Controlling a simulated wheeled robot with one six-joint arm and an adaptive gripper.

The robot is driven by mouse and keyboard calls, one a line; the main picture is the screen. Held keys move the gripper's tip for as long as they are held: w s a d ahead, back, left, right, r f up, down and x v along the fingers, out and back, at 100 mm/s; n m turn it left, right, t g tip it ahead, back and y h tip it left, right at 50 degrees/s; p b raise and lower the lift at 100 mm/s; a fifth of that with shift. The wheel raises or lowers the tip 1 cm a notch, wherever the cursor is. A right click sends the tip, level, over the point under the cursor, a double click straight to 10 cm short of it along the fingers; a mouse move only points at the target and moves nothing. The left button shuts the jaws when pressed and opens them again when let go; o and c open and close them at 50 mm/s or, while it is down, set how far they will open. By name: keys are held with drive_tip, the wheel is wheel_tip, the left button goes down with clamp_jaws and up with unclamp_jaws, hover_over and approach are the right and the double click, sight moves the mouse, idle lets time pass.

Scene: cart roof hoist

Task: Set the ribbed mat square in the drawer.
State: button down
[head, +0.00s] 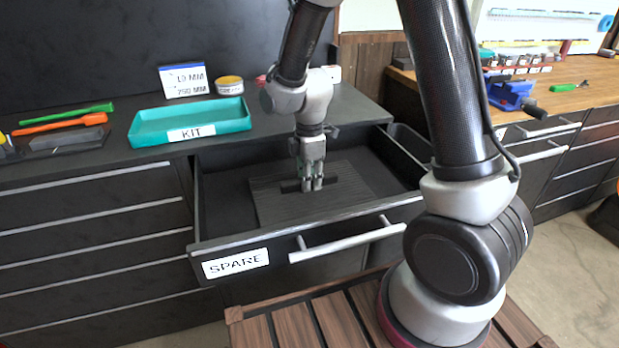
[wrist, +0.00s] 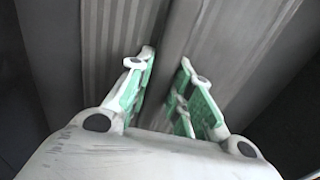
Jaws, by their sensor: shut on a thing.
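The ribbed mat (head: 275,205) is a dark grey rectangle inside the open drawer (head: 222,243) labelled SPARE. A raised dark bar (head: 288,187) stands across its middle. My gripper (head: 312,188) points down into the drawer, with its fingers shut on this bar. In the wrist view my gripper (wrist: 165,95) has green-padded fingers on both sides of the bar (wrist: 178,40), and the mat's ribs (wrist: 115,40) show beside it. A strip of drawer floor shows left of the mat. I cannot tell whether the mat lies flat or exactly square to the walls.
A teal KIT tray (head: 150,128), a sign (head: 184,81), a round tin (head: 229,85) and green and orange tools (head: 62,123) stand on the counter behind. The drawer handle (head: 345,243) juts toward me. A blue vise (head: 510,95) is on the right bench.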

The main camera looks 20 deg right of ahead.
idle(0.3)
drive_tip(key=c, duration=1.2)
unclamp_jaws()
wheel_tip(320, 180, up, 12)
drive_tip(key=s+d+r+m+t, duration=0.2)
drive_tip(key=s+d+r+m, duration=0.4)
drive_tip(key=s+m, duration=0.3)
drive_tip(key=s+d+r+m+t, duration=0.2)
drive_tip(key=s+d+r+m, duration=0.4)
drive_tip(key=s+d+m, duration=0.3)
drive_tip(key=shift+s, duration=1)
